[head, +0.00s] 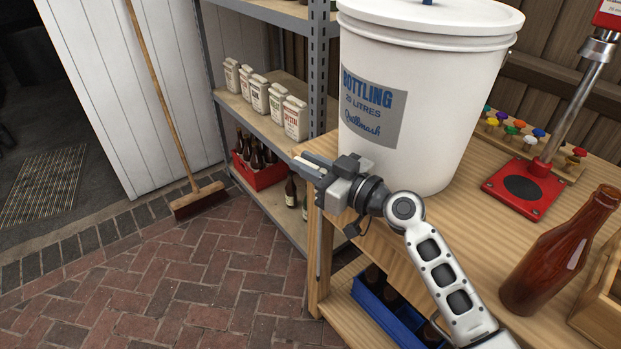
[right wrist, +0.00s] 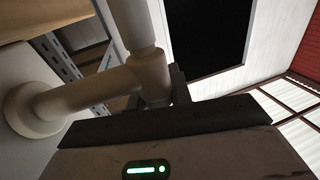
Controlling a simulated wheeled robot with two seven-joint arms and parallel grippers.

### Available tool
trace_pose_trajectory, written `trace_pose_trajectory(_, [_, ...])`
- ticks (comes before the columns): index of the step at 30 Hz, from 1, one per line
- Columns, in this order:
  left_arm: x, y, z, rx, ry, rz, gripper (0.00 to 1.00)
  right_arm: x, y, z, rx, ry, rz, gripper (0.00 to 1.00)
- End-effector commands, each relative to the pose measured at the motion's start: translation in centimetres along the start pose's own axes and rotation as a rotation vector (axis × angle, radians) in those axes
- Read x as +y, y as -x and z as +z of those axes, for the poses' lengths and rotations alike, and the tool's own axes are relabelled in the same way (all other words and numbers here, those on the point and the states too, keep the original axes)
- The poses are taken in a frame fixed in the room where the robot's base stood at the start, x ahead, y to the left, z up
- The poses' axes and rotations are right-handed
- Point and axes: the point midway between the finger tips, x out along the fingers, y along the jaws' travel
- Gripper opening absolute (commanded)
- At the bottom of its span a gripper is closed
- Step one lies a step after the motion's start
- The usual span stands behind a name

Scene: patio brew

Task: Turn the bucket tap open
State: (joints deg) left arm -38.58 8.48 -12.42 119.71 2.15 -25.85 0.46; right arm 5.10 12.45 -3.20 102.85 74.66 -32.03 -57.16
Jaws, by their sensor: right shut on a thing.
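The white bottling bucket (head: 425,120) stands upright on the wooden bench, with a grey label on its side. Its pale tap (right wrist: 135,82) shows in the right wrist view, with a round flange against the bucket wall and a pipe branching off. In the head view the tap is mostly hidden by my right gripper (head: 308,164), which is at the bucket's left side, past the bench edge. The right gripper is shut on the tap, at the joint of its pipes; the exact part held is hard to see. My left gripper is in neither view.
A brown bottle (head: 560,255) and a red-based capper (head: 525,188) stand on the bench (head: 440,225). A blue crate (head: 395,312) sits below. A metal shelf (head: 262,122) with cartons stands behind. The brick floor at left is clear except for a broom (head: 198,198).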

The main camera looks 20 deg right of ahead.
Motion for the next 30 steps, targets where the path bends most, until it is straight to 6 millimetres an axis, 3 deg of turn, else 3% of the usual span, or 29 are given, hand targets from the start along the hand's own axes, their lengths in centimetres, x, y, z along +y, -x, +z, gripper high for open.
trace_pose_trajectory(11, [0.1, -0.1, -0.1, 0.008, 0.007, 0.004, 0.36, -0.1, 0.0, -0.1, -0.003, -0.001, -0.022, 0.0])
trace_pose_trajectory(12, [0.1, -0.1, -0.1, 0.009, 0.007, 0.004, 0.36, -0.1, 0.0, -0.1, -0.003, -0.001, -0.022, 0.23])
trace_pose_trajectory(13, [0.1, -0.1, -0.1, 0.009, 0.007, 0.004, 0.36, -0.1, 0.0, -0.1, -0.003, -0.001, -0.022, 0.32])
trace_pose_trajectory(14, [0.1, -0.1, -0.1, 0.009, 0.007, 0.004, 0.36, -0.1, 0.0, -0.1, -0.003, -0.001, -0.022, 0.33])
trace_pose_trajectory(23, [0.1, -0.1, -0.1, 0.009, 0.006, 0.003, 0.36, -0.1, 0.0, -0.2, -0.003, 0.0, -0.021, 0.33])
trace_pose_trajectory(26, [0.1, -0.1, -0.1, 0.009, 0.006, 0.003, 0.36, -0.1, 0.0, -1.1, -0.002, 0.004, -0.021, 0.33])
trace_pose_trajectory(30, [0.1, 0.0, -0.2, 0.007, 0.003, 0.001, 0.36, -0.1, 0.0, -3.7, 0.001, 0.008, -0.022, 0.33])
